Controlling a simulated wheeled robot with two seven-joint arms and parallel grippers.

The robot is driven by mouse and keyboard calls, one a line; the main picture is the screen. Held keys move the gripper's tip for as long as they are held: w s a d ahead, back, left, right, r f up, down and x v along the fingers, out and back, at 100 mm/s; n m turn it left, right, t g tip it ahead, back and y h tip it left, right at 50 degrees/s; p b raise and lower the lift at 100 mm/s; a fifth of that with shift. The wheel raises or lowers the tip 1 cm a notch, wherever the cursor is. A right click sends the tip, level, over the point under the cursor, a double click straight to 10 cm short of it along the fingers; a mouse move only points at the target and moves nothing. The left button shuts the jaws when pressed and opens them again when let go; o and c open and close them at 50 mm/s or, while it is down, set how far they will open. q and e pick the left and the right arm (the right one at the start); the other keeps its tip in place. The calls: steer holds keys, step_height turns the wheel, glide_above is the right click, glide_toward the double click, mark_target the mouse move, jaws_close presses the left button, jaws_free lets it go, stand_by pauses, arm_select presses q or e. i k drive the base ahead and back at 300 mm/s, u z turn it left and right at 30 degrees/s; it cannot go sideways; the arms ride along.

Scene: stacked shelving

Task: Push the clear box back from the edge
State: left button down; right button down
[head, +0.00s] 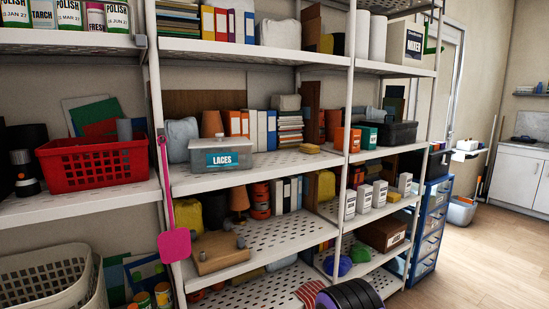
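The clear box (240,146) is a see-through grey bin with a pale lid and a blue label reading LACES. It sits on the middle shelf (270,168) of the white rack, left of centre. Its labelled face is close to the shelf's front edge; whether it overhangs is hard to tell. Neither of my grippers shows in the head view.
Behind the box stand a grey bag (180,140), an orange-brown lampshade (211,123) and binders (262,130). A rack post (157,110) with a hanging pink swatter (174,240) is to its left. Bare shelf lies to its right, around a small tan item (309,148).

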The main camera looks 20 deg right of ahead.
mark_target(204, 160)
steer(key=z, duration=1.95)
steer(key=i, duration=1.5)
steer(key=u, duration=1)
